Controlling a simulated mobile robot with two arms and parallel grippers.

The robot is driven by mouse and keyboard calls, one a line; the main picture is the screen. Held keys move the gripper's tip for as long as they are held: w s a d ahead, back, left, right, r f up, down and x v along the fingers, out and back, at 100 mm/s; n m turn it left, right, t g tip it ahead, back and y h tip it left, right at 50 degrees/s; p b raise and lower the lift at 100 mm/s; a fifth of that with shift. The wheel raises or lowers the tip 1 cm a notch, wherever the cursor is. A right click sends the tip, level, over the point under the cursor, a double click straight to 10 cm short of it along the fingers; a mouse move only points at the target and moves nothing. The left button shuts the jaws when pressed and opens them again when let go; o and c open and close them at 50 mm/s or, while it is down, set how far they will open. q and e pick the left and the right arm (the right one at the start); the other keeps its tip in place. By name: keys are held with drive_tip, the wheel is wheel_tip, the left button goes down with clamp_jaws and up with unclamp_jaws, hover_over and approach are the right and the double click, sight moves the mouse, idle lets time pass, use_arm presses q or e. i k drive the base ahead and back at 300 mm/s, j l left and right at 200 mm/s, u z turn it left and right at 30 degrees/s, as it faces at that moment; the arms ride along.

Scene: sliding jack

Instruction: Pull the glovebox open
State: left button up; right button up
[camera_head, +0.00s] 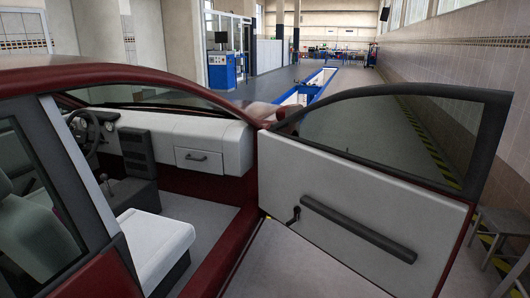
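The glovebox (205,167) is a light grey rectangular panel set in the car's pale dashboard, with a small dark handle (197,157) across its upper part. Its front looks flush with the dashboard, so it appears shut. Neither of my grippers shows in the head view, so I cannot tell where they are relative to the handle. Nothing is seen touching the handle.
The dark red car's door (360,190) stands wide open on the right. The light passenger seat (155,245) lies in front of the dashboard, below and left of the glovebox. A grey stool (500,225) stands at the right edge. The footwell floor is clear.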

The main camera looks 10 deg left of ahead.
sight(205, 156)
drive_tip(key=i+l+u, duration=0.75)
drive_tip(key=i, duration=0.15)
drive_tip(key=i+l+u, duration=0.35)
drive_tip(key=i+l, duration=0.05)
drive_tip(key=l, duration=0.05)
